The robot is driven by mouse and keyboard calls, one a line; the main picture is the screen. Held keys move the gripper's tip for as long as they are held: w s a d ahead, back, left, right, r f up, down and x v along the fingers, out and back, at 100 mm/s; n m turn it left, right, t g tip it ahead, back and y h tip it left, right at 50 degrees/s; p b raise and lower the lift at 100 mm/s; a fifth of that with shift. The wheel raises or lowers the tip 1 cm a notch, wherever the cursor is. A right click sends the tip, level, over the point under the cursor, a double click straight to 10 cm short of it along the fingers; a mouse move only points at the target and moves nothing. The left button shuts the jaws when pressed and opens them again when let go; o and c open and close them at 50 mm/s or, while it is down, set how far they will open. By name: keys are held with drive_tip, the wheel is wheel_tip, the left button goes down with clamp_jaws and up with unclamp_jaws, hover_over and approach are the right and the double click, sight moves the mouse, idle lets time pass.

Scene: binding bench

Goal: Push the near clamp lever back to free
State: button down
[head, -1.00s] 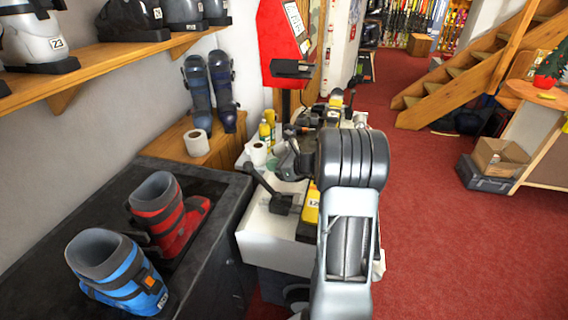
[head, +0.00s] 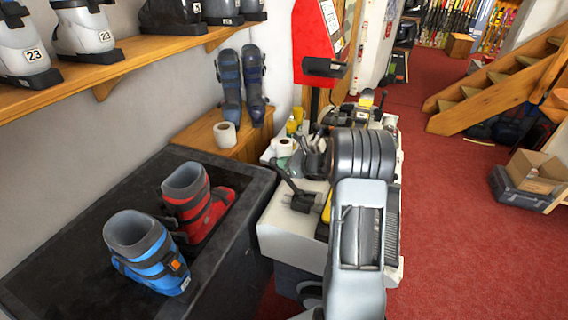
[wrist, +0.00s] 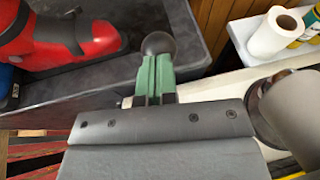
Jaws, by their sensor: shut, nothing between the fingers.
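The near clamp lever (head: 286,178) is a dark bar on a black base at the near left of the white binding bench (head: 285,238). It leans up and to the left in the head view. In the wrist view a dark round knob (wrist: 158,44), which looks like the lever's end, sits just beyond my fingertips. My gripper (wrist: 157,62) has its green fingers shut together with nothing between them. I cannot tell whether the fingertips touch the knob.
A black counter (head: 60,235) with a blue boot (head: 145,250) and a red boot (head: 195,203) stands left of the bench. A paper roll (head: 284,147) and bottles stand behind the lever. A red machine (head: 318,42) rises at the back. Red carpet is open at right.

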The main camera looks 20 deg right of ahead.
sight(276, 167)
drive_tip(key=w+a+f+b, duration=0.2)
drive_tip(key=b, duration=0.2)
drive_tip(key=shift+w+a+f, duration=0.1)
drive_tip(key=shift+a+f, duration=0.05)
drive_tip(key=shift+f, duration=0.05)
drive_tip(key=shift+w+a, duration=0.15)
drive_tip(key=shift+r, duration=0.15)
drive_tip(key=shift+r, duration=0.2)
drive_tip(key=r+v, duration=0.2)
drive_tip(key=v, duration=1.1)
drive_tip(key=shift+a+r, duration=0.15)
drive_tip(key=shift+r, duration=0.1)
